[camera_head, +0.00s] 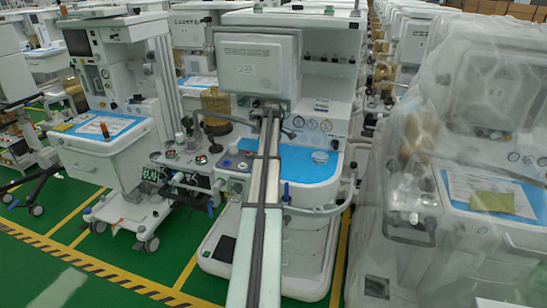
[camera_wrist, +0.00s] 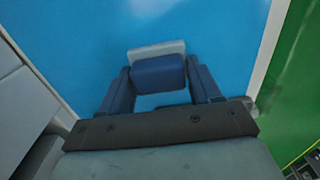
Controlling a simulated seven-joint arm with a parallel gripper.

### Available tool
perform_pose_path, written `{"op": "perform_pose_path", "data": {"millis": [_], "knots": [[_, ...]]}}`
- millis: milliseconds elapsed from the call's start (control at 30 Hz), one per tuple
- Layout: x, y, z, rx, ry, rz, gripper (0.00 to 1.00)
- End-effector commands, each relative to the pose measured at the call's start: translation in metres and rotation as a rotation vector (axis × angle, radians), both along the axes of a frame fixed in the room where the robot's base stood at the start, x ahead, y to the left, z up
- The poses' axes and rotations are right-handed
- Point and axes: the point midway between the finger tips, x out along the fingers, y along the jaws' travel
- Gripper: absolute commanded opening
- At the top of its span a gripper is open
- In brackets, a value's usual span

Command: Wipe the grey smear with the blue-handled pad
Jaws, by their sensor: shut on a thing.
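My gripper (camera_wrist: 158,72) is shut on the blue handle (camera_wrist: 158,77) of the pad, with one dark blue finger on each side. The pad's pale grey-white edge (camera_wrist: 157,48) shows just beyond the handle in the wrist view. Behind it is a plain bright blue surface (camera_wrist: 75,35); I cannot tell whether the pad touches it. In the head view my arm reaches up the middle across the central cart's blue worktop (camera_head: 300,170), and I cannot make out the gripper or pad there. I cannot make out a grey smear in either view.
A white cart with a blue top (camera_head: 125,123) and a small brown object (camera_head: 104,130) stands left. A plastic-covered machine (camera_head: 480,130) stands close on the right. Green floor (camera_wrist: 300,100) shows beyond the surface's white edge (camera_wrist: 268,45).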

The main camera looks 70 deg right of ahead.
Motion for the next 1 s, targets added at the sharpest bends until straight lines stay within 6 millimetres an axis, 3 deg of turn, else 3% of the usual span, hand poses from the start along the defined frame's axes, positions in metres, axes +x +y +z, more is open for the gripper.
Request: {"op": "perform_pose_path", "data": {"millis": [1000], "knots": [[-0.095, 0.002, -0.001, 0.001, 0.001, -0.002, 0.34]]}}
